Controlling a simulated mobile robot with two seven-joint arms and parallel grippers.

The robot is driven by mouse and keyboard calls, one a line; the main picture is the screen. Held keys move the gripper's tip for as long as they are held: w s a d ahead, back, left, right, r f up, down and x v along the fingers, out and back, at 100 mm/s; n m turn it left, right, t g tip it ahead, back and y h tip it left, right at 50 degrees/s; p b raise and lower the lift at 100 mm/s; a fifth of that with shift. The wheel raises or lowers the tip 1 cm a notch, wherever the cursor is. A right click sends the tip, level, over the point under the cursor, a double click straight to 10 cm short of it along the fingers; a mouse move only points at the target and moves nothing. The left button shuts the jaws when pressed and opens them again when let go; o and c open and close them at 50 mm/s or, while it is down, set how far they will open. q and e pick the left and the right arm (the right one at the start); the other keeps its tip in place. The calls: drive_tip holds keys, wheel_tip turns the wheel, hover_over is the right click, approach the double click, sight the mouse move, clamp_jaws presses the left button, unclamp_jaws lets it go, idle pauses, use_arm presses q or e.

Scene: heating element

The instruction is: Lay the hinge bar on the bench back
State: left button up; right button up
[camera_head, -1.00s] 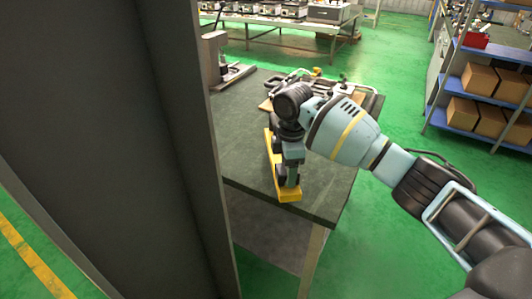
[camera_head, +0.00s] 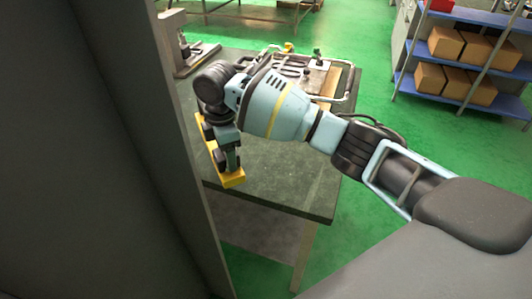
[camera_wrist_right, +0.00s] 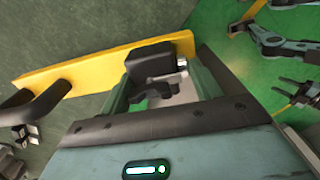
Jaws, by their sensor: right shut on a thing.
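The hinge bar appears to be the long yellow bar (camera_head: 234,180). In the head view it is at the near left of the dark bench top (camera_head: 285,180), beside a tall grey panel. I cannot tell whether it touches the bench. My right gripper (camera_head: 228,155) is over the bar, its fingers largely hidden by the wrist. In the right wrist view the bar (camera_wrist_right: 90,68) runs across the top, with a black handle at left. There my right gripper (camera_wrist_right: 165,90) is shut on the bar's black block. My left gripper is not in the head view; a teal-black arm shows at the wrist view's right.
The tall grey panel (camera_head: 120,150) fills the left of the head view, close to the bar. A metal-framed fixture (camera_head: 310,75) and a grey stand (camera_head: 185,50) are at the bench's far side. A blue shelf (camera_head: 460,55) with boxes stands behind. The bench's front right is clear.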

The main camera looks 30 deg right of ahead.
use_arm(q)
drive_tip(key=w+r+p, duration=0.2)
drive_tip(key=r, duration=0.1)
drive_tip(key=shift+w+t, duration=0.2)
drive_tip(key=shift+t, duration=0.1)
use_arm(e)
drive_tip(key=s+d, duration=0.5)
drive_tip(key=d, duration=0.7)
drive_tip(key=shift+d+f, duration=0.15)
drive_tip(key=shift+f, duration=0.3)
drive_tip(key=shift+s+d+f, duration=0.1)
drive_tip(key=shift+d+f, duration=0.1)
drive_tip(key=shift+f, duration=0.4)
drive_tip(key=shift+s+d+f, duration=0.1)
drive_tip(key=shift+d+f, duration=0.1)
drive_tip(key=shift+f, duration=0.45)
drive_tip(key=shift+s+d+f, duration=0.1)
drive_tip(key=shift+d+f, duration=0.1)
drive_tip(key=shift+f, duration=0.4)
drive_tip(key=o, duration=1.7)
drive_tip(key=shift+s+f, duration=0.1)
drive_tip(key=shift+c, duration=0.2)
